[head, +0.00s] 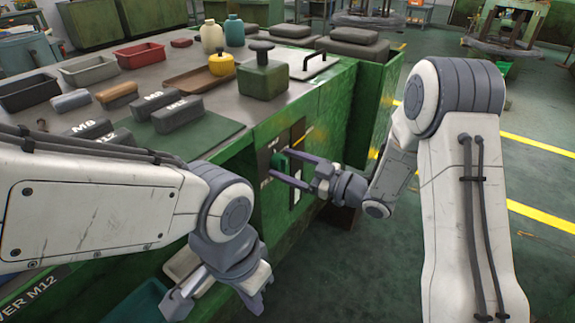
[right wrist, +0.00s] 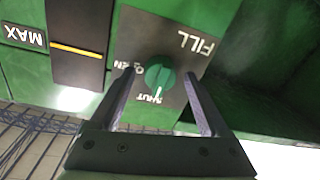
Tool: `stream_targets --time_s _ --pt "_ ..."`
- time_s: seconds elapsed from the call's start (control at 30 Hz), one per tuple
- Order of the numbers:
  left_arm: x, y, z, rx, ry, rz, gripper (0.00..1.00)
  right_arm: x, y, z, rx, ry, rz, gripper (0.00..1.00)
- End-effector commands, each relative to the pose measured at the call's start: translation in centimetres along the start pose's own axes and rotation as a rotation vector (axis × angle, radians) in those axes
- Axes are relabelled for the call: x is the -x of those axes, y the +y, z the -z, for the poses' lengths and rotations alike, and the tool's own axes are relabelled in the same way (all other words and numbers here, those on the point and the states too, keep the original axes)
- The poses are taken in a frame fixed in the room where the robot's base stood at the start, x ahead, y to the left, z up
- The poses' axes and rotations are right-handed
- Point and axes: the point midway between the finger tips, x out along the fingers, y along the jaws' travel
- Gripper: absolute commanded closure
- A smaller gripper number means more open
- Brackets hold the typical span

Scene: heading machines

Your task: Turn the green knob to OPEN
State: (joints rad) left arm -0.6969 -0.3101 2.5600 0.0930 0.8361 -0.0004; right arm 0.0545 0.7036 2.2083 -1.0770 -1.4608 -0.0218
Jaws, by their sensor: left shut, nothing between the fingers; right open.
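The green knob (right wrist: 160,76) is on a dark plate (right wrist: 140,38) marked FILL, OPEN and SHUT in the right wrist view. Its white pointer mark points at SHUT. In the head view the knob (head: 280,161) is partly hidden by my right gripper (head: 279,167), on the front of the green machine. My right gripper (right wrist: 160,74) is open, one fingertip on each side of the knob, with a gap showing at each side. I cannot tell how deep the fingers reach. My left gripper (head: 178,301) is shut and empty, low in front of the machine, away from the knob.
A slot with a yellow line and a MAX label (right wrist: 24,37) is beside the plate. The machine's top (head: 150,80) holds trays, bottles and a green block (head: 263,78). A cream tray (head: 185,264) is near my left gripper. Open floor lies to the right.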

Motion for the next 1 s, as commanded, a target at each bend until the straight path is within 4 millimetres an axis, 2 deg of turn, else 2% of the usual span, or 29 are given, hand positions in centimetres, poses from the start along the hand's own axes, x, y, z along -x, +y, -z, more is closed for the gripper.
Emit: stream_targets --time_s 0.13,0.17,0.3,0.37,0.67,1.0 --pt "0.0 0.0 0.0 0.0 0.0 0.0 1.0 0.0 0.0 0.0 0.0 0.0 0.0 0.2" --pt "0.0 0.0 0.0 0.0 0.0 0.0 1.0 0.0 0.0 0.0 0.0 0.0 0.0 0.24" --pt "0.0 0.0 0.0 0.0 0.0 0.0 1.0 0.1 0.0 0.0 0.0 -0.001 0.0 0.78" --pt "0.0 0.0 0.0 0.0 0.0 0.0 1.0 0.1 0.0 0.0 0.0 -0.001 0.0 1.0" --pt "0.4 0.0 0.0 0.0 0.0 0.0 1.0 0.1 0.0 0.0 -0.03 0.001 -0.001 1.0" --pt "2.4 0.2 0.1 0.0 0.0 0.0 1.0 0.1 0.1 0.2 -0.237 0.013 -0.004 1.0"
